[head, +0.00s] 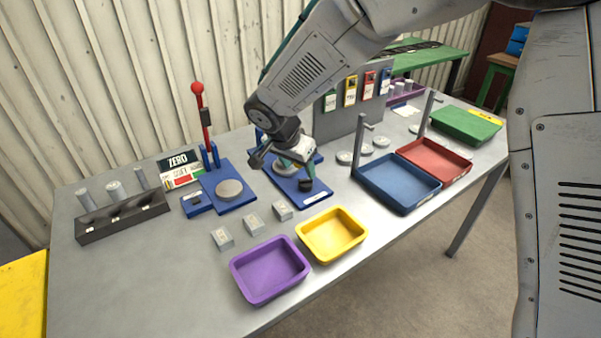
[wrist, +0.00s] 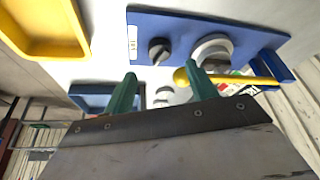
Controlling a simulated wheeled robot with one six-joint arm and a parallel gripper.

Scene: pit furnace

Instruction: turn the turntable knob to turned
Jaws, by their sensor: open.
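The black turntable knob (wrist: 159,50) stands on a blue base plate (wrist: 180,27) with a white label. In the head view the knob (head: 305,185) is near the front end of the plate. A round pale turntable disc (wrist: 215,47) sits beside it on the same plate, partly hidden behind my gripper in the head view. My gripper (wrist: 163,72) is open, with its green fingers apart and nothing between them. It hangs over the plate close to the knob; I cannot tell whether it touches it.
A yellow tray (head: 331,234) and a purple tray (head: 270,270) stand in front. Blue (head: 398,184) and red (head: 434,161) trays are at right. A red-handled press (head: 205,130) is at left. A yellow bar (wrist: 235,79) crosses beside the disc. The table's front left is clear.

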